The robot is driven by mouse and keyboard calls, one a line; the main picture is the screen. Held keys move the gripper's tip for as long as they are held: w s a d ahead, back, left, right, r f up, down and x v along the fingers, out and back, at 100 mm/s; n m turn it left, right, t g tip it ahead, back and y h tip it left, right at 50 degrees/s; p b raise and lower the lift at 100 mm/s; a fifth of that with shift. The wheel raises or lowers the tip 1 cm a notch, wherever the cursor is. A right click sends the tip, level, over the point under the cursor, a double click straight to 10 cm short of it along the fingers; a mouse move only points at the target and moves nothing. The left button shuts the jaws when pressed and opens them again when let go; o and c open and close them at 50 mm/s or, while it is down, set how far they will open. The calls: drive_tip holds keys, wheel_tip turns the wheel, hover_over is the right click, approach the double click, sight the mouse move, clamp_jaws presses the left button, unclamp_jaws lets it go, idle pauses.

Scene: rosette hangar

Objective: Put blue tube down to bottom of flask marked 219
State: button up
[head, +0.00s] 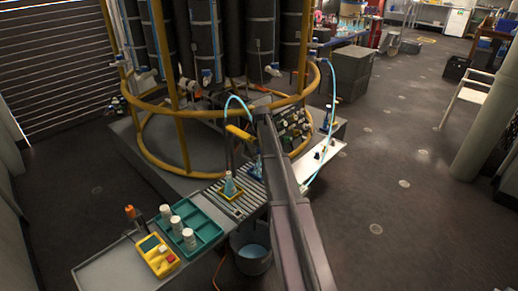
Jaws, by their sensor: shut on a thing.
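A light blue tube (235,97) arches above the conveyor-like bench, beside the top of my arm. A small flask (228,185) with pale blue contents stands upright in a yellow tray on the slatted bench. A second blue object, perhaps another flask (256,170), shows partly beside my arm. No number is readable, so I cannot tell which flask is marked 219. My arm reaches forward over the bench, and its far end hides my gripper fingers. I cannot see the tube's lower end or whether it is inside a flask.
A teal tray (205,239) with white containers and a yellow box (157,257) are at the front left. Another blue tube (333,95) loops on the right. A bucket (250,258) stands below. Yellow ring rails (170,172) surround dark cylinders behind.

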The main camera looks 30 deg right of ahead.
drive_tip(key=shift+f+b, duration=0.3)
drive_tip(key=shift+f, duration=0.05)
idle(0.3)
drive_tip(key=o, duration=1)
drive_tip(key=o, duration=0.3)
drive_tip(key=shift+r, duration=0.15)
drive_tip(key=shift+r+p, duration=2.9)
drive_tip(key=shift+p, duration=0.1)
